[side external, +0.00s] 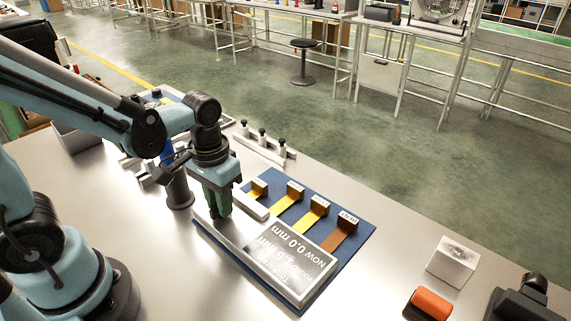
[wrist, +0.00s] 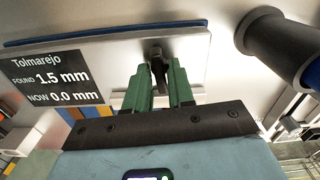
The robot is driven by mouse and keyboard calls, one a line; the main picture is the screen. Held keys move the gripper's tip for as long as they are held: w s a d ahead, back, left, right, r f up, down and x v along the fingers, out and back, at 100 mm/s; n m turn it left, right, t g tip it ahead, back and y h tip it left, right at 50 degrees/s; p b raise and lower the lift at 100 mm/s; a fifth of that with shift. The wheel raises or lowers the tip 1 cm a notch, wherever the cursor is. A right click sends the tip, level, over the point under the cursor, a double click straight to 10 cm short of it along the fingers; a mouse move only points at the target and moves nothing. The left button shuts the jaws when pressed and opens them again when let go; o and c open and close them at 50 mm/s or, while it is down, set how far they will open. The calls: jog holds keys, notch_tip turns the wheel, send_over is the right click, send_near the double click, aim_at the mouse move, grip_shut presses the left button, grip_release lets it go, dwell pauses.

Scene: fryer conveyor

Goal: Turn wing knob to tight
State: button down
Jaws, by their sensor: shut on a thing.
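The wing knob (wrist: 155,53) is a small dark piece at the edge of a pale plate (wrist: 200,53) in the wrist view. My gripper (wrist: 160,74) has green fingers, one on each side of the knob, and is shut on it. In the side external view my gripper (side external: 219,211) points down at the left end of the pale plate on a blue board (side external: 364,228); the knob is hidden there. A label (wrist: 50,82) on the plate reads "Tolmarejo, found 1.5 mm, now 0.0 mm". I cannot read any tightness mark.
Yellow and brown strips with raised tabs (side external: 347,220) lie on the board. A dark round post (side external: 178,190) stands close left of my gripper. A rail with black-topped pegs (side external: 263,148) lies behind. A white block (side external: 454,261) and an orange roller (side external: 430,304) are at right.

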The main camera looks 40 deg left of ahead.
jog(key=m, duration=0.5)
jog(key=shift+m, duration=0.3)
jog(key=m, duration=0.9)
jog(key=shift+m, duration=2.3)
jog(key=c, duration=1.2)
grip_release()
jog(key=shift+o, duration=0.2)
